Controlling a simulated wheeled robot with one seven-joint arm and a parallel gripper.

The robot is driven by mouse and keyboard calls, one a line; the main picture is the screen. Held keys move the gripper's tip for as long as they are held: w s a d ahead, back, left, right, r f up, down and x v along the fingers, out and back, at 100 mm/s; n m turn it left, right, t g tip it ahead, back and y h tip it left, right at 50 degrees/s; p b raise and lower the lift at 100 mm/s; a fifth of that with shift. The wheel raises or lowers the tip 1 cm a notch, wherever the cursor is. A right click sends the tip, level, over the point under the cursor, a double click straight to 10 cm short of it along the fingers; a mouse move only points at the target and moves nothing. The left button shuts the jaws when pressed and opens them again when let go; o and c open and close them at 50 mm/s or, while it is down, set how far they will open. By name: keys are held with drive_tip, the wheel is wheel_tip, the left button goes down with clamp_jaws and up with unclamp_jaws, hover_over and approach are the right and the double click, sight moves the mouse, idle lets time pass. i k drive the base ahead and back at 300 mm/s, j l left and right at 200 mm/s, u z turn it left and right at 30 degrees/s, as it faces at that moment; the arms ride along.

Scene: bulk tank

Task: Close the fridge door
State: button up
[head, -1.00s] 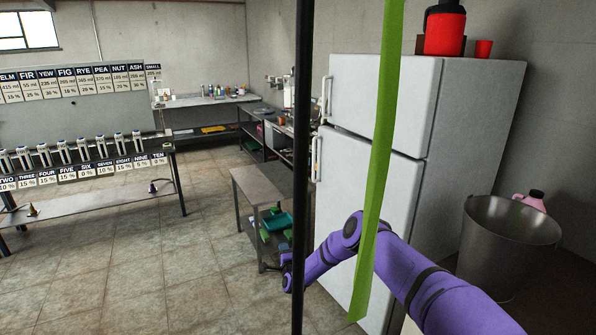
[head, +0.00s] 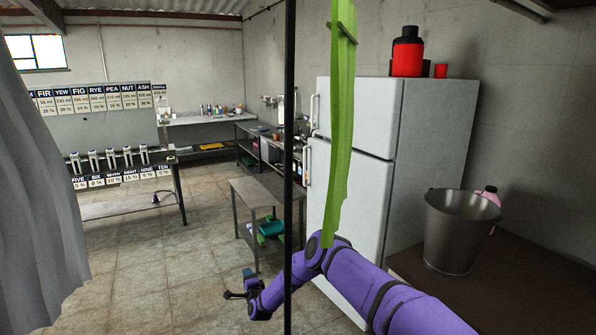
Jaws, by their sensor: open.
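The white fridge (head: 432,150) stands right of centre in the head view, with an upper door (head: 355,112) and a lower door (head: 362,205). Their handles are on the left edge. Both doors look about flush with the body; I see no clear gap, but cannot tell whether one is slightly ajar. My purple arm crosses in front of the lower door and hides its bottom. My gripper (head: 233,295) is open, low and left of the fridge, apart from it, over the floor. I see nothing in it.
A green strip (head: 340,130) hangs before the fridge, beside a thin dark pole (head: 289,120). A grey curtain (head: 35,210) fills the left edge. A metal bucket (head: 452,235) stands at right. A small metal table (head: 258,192) stands left of the fridge. Tiled floor is open at left.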

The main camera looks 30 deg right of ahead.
sight(364, 214)
drive_tip(key=u, duration=0.2)
drive_tip(key=i+l+u, duration=0.3)
drive_tip(key=i, duration=0.2)
drive_tip(key=i+z, duration=0.1)
drive_tip(key=i, duration=0.35)
drive_tip(key=i+j, duration=0.15)
drive_tip(key=i, duration=0.25)
drive_tip(key=i+l+z, duration=0.3)
drive_tip(key=i, duration=0.15)
drive_tip(key=i+l+z, duration=0.15)
drive_tip(key=i+z, duration=0.15)
drive_tip(key=i, duration=0.2)
